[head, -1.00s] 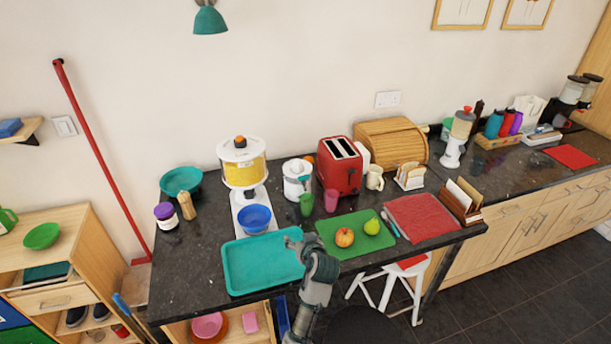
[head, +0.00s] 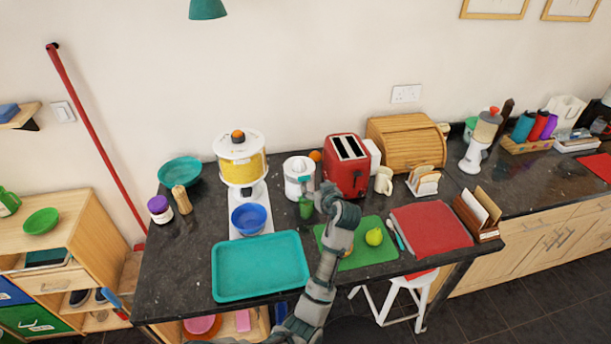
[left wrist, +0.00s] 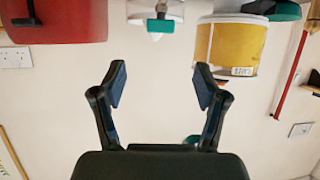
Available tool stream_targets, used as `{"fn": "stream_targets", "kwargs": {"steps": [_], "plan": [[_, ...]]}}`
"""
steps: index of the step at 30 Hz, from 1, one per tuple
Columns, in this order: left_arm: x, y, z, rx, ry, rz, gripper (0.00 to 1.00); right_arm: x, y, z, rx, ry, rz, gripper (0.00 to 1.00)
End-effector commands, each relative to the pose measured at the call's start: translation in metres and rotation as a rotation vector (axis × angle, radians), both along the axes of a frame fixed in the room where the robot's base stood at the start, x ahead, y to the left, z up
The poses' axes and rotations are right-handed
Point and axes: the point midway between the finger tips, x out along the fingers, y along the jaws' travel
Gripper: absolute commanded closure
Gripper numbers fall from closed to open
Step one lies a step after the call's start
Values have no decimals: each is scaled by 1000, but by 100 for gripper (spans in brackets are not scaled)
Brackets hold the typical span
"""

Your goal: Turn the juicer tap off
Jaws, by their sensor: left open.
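The juicer (head: 299,177) is a white appliance standing toward the back of the dark counter, left of the red toaster (head: 347,165). A green cup (head: 306,208) stands at its front. My left gripper (head: 327,192) is open and empty, just right of the cup and in front of the juicer and toaster. In the left wrist view, which is upside down, the juicer's teal tap (left wrist: 160,26) shows at the top, beyond the gap between the open fingers (left wrist: 160,85) and apart from them. Whether the tap is open or shut cannot be told. My right gripper is out of view.
A yellow-filled dispenser (head: 241,160) with a blue bowl (head: 249,218) stands left of the juicer. A teal tray (head: 262,266) lies at the front. A green board (head: 382,252) with a pear (head: 374,237) lies right of my arm. A mug (head: 384,180) stands right of the toaster.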

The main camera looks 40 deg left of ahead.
Motion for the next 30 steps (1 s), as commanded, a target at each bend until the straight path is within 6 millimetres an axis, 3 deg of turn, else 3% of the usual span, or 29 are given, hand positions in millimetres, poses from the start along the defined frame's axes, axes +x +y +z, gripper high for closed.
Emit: {"fn": "stream_targets", "kwargs": {"steps": [9,15,21,29,30], "plan": [[36,62,-29,-1,4,3,27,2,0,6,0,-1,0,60],[54,89,-42,0,2,1,27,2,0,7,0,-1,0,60],[61,100,-48,0,0,0,27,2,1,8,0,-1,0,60],[61,101,-49,-1,0,0,27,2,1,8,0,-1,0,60],[61,101,-49,-1,1,0,32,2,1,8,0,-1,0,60]]}}
